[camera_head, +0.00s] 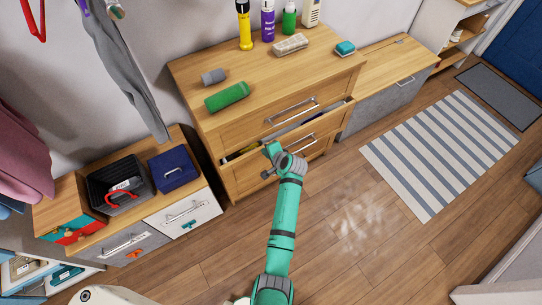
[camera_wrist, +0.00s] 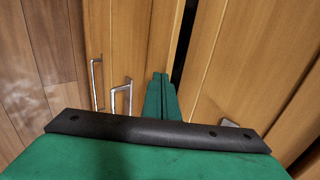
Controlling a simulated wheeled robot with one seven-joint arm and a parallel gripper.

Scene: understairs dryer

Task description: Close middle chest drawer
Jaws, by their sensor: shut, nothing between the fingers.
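The middle drawer (camera_head: 325,126) of the wooden chest (camera_head: 232,134) is partly open, with a narrow gap along its top edge. A yellow item and some grey ones show inside it. My gripper (camera_head: 271,148) is in front of the chest at this drawer, left of its handle. The arm covers part of the drawer front. In the wrist view my gripper's green fingers (camera_wrist: 160,98) are together and empty, pointing at the wooden front near the dark gap. I cannot tell whether they touch it. Two metal handles (camera_wrist: 121,98) show to their left.
A green bottle (camera_head: 227,97), a brush (camera_head: 291,45) and several other bottles stand or lie on the chest. A low cabinet with a dark basket (camera_head: 103,180) and a blue box (camera_head: 174,168) is at left. A striped rug (camera_head: 440,150) lies on open floor at right.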

